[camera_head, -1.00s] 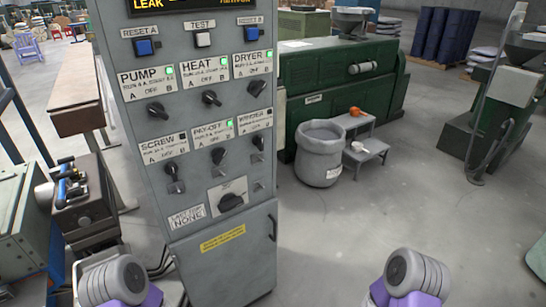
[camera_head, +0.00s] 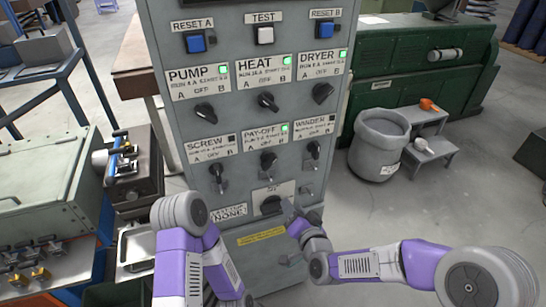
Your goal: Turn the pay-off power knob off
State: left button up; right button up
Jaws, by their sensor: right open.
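The grey control cabinet stands upright in the middle, with labelled rows of black knobs. The pay-off knob (camera_head: 268,160) is in the lower row, between the screw knob (camera_head: 216,170) and the winder knob (camera_head: 314,150). A green lamp (camera_head: 284,128) is lit on the pay-off label. My right gripper (camera_head: 288,207) is open and small in view, below and right of the pay-off knob, by the larger black knob (camera_head: 269,205). I cannot tell whether it touches the panel. My left arm (camera_head: 180,212) bends down at the cabinet's left; its gripper is not visible.
A bench with a grey-green box (camera_head: 40,185) and metal fittings stands close at left. At right are a grey bin (camera_head: 378,145), a small step stool (camera_head: 430,150) and a green machine (camera_head: 400,75). The floor at right is open.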

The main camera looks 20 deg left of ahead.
jog(key=t+y, duration=0.2)
send_near(272, 164)
jog(key=x, duration=0.2)
jog(key=p+x, duration=0.1)
jog(key=x, duration=0.6)
jog(key=shift+s, duration=0.1)
grip_shut()
